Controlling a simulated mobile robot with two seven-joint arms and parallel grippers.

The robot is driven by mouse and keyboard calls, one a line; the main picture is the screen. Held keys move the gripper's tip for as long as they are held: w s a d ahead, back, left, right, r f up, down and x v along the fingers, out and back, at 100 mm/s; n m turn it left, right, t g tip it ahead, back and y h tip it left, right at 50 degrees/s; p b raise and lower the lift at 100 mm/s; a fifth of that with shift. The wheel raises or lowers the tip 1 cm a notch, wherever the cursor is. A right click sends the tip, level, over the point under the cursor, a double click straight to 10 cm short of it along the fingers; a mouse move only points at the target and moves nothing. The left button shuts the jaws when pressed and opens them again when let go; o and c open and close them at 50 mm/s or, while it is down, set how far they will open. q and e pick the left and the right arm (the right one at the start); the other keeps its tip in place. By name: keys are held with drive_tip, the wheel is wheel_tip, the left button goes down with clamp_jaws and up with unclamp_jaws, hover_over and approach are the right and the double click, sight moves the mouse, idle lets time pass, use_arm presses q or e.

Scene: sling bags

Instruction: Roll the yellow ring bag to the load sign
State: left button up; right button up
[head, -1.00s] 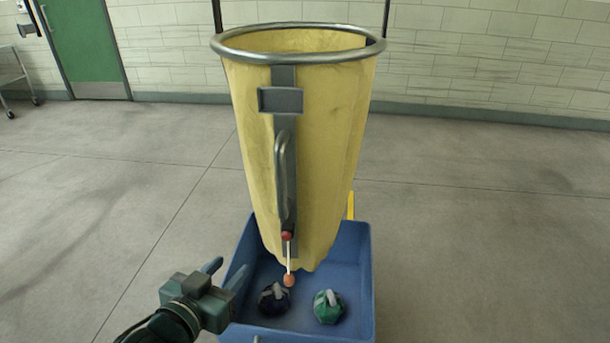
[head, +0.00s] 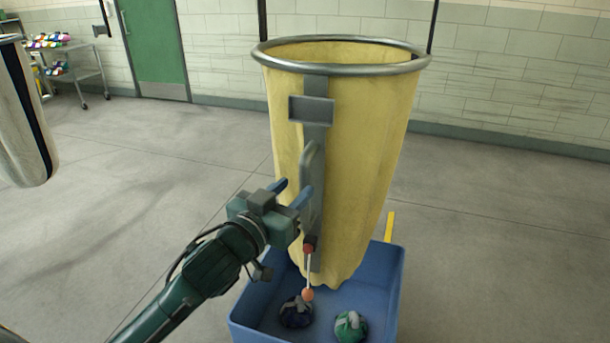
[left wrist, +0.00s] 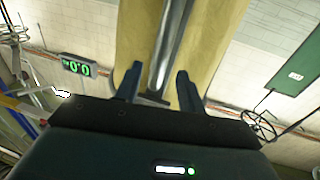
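The yellow ring bag (head: 365,150) hangs upright under a thick metal ring (head: 340,65). A grey strap with a small plate runs down its front, with a long grey handle (head: 308,175) on it. My left gripper (head: 291,189) is open just left of the handle in the head view. In the left wrist view the fingers (left wrist: 157,82) point at the bag (left wrist: 218,35), with the handle (left wrist: 173,45) ahead between them. Contact cannot be made out. My right gripper is not in view. I cannot make out a load sign.
A blue bin (head: 390,285) under the bag holds a dark blue bundle (head: 296,314) and a green bundle (head: 350,326). A pale bag (head: 20,120) hangs at left. A cart (head: 75,60) stands beside the green door (head: 155,45). The left wrist view shows a green-digit display (left wrist: 77,67).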

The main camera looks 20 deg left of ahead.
sight(302, 183)
use_arm(q)
drive_tip(key=x, duration=0.5)
clamp_jaws()
idle(0.4)
